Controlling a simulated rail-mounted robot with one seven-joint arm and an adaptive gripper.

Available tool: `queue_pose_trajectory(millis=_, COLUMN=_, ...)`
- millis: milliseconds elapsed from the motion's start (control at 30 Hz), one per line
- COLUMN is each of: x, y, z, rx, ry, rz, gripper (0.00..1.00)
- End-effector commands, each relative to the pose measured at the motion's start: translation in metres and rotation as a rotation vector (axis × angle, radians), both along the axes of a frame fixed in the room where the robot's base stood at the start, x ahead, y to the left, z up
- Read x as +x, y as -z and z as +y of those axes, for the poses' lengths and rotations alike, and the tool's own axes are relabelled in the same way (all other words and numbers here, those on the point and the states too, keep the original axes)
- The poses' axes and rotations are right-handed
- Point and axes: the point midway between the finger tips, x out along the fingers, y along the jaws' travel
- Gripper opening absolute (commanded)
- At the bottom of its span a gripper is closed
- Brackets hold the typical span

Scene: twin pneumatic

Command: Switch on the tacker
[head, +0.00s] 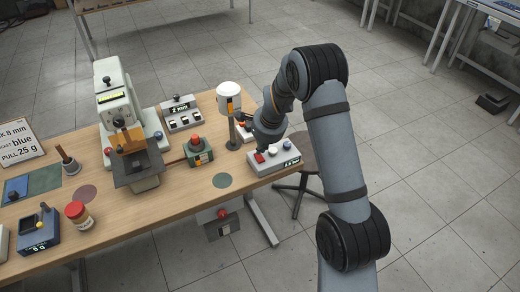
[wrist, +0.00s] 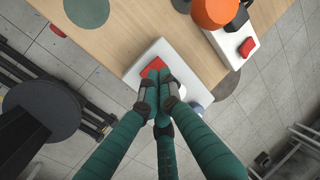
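A white control box (head: 285,161) with a small lit display stands at the table's right end. It carries a red switch (head: 259,157), a white knob and a blue button. No readable label tells me that it belongs to the tacker. My gripper (head: 263,149) points down over the red switch. In the wrist view my gripper (wrist: 160,80) has its fingertips together, with nothing held between them. The tips overlap the red switch (wrist: 152,67) and partly hide it and the white knob. I cannot tell if they touch it.
A second white box (wrist: 237,45) with a red switch stands close behind, beside a post with a white and orange head (head: 229,97). A press-like machine (head: 118,105), a grey panel (head: 181,114) and a green box with a red button (head: 197,152) stand left. The table edge is close.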

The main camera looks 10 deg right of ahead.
Motion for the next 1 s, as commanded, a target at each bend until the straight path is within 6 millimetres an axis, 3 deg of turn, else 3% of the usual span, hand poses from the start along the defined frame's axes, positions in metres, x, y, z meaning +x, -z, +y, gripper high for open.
queue_pose_trajectory(millis=300, x=0.008, y=0.022, z=0.002, rx=-0.001, ry=0.000, rz=0.000, gripper=0.00)
queue_pose_trajectory(millis=833, x=0.014, y=0.017, z=0.005, rx=-0.015, ry=-0.002, rz=0.064, gripper=0.00)
queue_pose_trajectory(millis=1000, x=0.014, y=0.028, z=0.004, rx=-0.021, ry=-0.001, rz=0.092, gripper=0.00)
